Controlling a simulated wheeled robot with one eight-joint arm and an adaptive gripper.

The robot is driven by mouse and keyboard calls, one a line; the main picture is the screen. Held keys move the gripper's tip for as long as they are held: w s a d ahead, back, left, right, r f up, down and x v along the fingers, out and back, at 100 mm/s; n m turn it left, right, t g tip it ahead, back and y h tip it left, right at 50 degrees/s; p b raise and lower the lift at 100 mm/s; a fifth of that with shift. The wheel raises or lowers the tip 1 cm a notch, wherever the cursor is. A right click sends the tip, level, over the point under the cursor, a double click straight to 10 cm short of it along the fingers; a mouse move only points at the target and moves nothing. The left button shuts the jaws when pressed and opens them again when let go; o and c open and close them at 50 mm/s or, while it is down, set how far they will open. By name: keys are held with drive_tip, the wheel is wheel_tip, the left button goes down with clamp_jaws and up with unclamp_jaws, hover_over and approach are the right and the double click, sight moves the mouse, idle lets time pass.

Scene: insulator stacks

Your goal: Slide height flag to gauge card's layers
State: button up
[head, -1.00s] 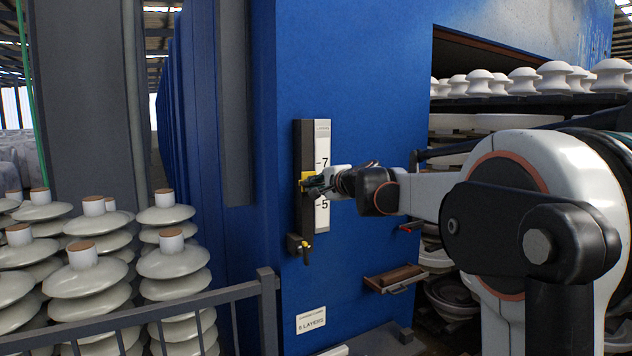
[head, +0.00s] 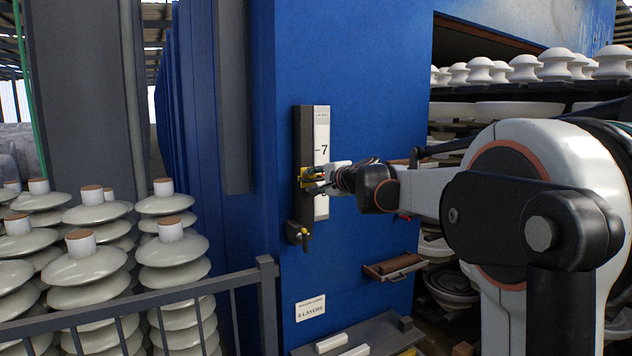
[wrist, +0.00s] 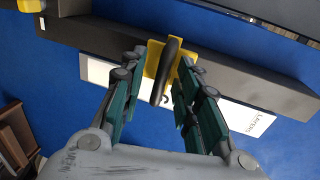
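The height flag (head: 306,173) is a yellow slider on a dark upright rail (head: 306,128) fixed to the blue wall. A white scale strip (head: 322,122) runs beside the rail. Its 7 shows above the flag, and my gripper covers marks lower down. In the wrist view the yellow flag plate (wrist: 153,58) carries a dark bar-like handle (wrist: 166,70). My gripper (wrist: 162,60) has one finger on each side of the handle, with a visible gap on the left. The gauge card (head: 311,308) is a small white sign lower on the wall reading "LAYERS"; its digit, 6 or 8, is unclear.
A small brown shelf (head: 394,266) juts from the wall at lower right. A grey railing (head: 190,298) and stacked insulators (head: 171,250) stand at left. A ledge with white blocks (head: 335,343) lies below.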

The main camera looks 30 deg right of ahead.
drive_tip(key=v, duration=1.1)
drive_tip(key=shift+s, duration=0.4)
